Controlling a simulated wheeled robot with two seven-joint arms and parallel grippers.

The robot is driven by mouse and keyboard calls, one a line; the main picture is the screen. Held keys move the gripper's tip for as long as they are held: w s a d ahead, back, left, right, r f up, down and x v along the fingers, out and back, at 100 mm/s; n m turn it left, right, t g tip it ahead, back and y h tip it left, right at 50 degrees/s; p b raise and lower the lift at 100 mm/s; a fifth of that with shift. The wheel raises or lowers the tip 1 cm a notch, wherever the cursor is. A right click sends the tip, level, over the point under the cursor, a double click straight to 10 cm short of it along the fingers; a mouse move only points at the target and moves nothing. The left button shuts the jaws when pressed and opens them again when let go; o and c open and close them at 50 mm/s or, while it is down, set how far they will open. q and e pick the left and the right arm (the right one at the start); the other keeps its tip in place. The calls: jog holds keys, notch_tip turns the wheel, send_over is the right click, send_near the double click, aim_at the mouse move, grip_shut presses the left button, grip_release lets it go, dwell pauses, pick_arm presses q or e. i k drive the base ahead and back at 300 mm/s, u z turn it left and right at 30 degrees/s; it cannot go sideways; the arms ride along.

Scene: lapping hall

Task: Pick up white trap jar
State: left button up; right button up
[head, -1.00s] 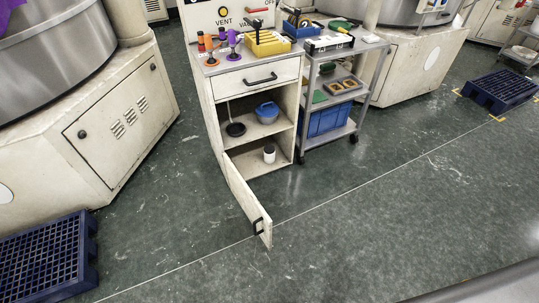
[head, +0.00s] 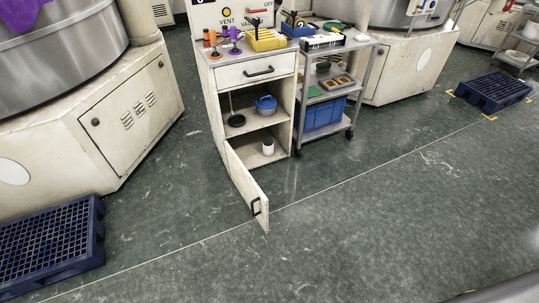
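The white trap jar (head: 267,147) with a dark lid stands upright on the bottom shelf of the open cabinet (head: 211,107), near the shelf's right side. The cabinet door (head: 246,187) hangs open toward the front, with a black handle. Neither of my grippers shows in the head view, and nothing touches the jar.
The upper shelf holds a blue-lidded container (head: 266,105) and a black round-based item (head: 236,120). A grey cart (head: 358,75) with a blue bin (head: 322,115) stands right of the cabinet. Blue pallets lie at lower left (head: 50,240) and far right (head: 492,91). The floor in front is clear.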

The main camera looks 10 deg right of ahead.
aim_at(267, 150)
jog(key=z, duration=1.5)
jog(key=i, duration=3.85)
jog(key=u, duration=2.7)
